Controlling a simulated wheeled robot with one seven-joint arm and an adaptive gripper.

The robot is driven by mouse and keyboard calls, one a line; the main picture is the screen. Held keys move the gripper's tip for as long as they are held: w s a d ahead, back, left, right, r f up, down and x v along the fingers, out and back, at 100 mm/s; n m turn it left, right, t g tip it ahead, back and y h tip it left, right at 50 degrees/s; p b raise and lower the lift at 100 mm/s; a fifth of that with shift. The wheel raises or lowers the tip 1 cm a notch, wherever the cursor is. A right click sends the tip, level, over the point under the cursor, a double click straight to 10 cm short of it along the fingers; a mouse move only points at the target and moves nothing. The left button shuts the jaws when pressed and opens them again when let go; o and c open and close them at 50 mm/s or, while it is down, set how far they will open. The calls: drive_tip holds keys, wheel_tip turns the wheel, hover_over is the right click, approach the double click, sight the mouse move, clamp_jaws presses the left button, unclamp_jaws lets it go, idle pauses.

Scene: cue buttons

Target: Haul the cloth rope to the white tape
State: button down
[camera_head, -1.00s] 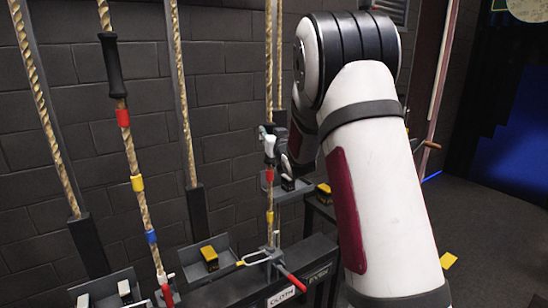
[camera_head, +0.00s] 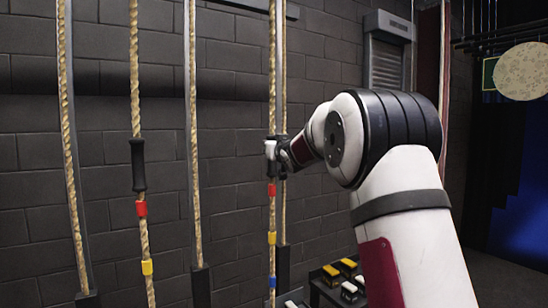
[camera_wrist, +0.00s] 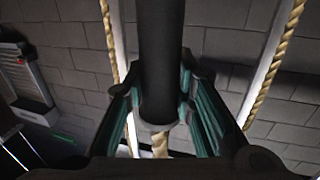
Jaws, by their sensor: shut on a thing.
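The cloth rope (camera_head: 272,213) is the tan rope near the middle of the head view. It hangs upright, with red (camera_head: 271,190), yellow (camera_head: 271,238) and blue (camera_head: 272,282) tape bands below my gripper. My gripper (camera_head: 274,152) is shut around the black handle of this rope. In the wrist view, the dark handle (camera_wrist: 160,60) stands between my gripper's two fingers (camera_wrist: 160,112), and a bit of rope shows below it. A pale patch shows at the grip, but I cannot tell whether it is white tape or part of my gripper.
Another rope with a black handle (camera_head: 138,165) hangs to the left, with red and yellow bands. Plain ropes hang beside dark rails along the brick wall. Yellow and white blocks (camera_head: 348,263) lie on a dark shelf at lower right of the rope.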

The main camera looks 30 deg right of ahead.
drive_tip(key=shift+r, duration=0.1)
idle(0.3)
drive_tip(key=c, duration=1.3)
unclamp_jaws()
drive_tip(key=v, duration=1.2)
